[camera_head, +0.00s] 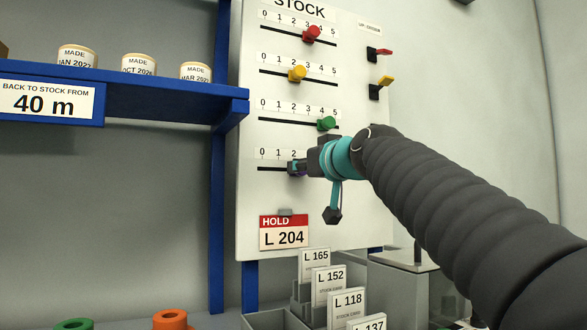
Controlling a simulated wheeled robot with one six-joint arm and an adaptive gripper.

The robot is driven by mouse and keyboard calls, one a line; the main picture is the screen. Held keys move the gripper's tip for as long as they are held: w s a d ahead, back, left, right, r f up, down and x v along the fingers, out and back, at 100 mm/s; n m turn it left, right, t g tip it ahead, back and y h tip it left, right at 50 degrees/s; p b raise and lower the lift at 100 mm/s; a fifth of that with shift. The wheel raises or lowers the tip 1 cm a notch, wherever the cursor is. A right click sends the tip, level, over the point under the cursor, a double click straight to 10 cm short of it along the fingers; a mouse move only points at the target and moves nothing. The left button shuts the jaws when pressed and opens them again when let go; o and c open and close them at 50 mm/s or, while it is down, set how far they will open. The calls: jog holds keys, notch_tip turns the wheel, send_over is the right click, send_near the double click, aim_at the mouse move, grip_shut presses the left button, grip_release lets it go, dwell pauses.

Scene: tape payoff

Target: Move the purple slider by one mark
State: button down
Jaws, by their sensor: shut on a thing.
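The purple slider (300,174) is on the lowest track of the white stock board (265,215), mostly hidden by my gripper. My gripper (297,168) is shut on it, just below the printed 2. The marks to the right of 2 on that row are hidden behind my gripper, so its exact mark cannot be told. The lowest track (271,169) shows bare to the left of the slider.
Red (312,34), yellow (297,73) and green (326,124) sliders sit on the tracks above, the green one close to my wrist. A red HOLD card (284,232) hangs below. Label cards (328,285) stand beneath; a blue shelf (170,98) is left.

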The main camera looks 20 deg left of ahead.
dwell(0.3)
jog(key=c, duration=0.9)
grip_release()
jog(key=shift+s+a, duration=0.1)
jog(key=v, duration=1.2)
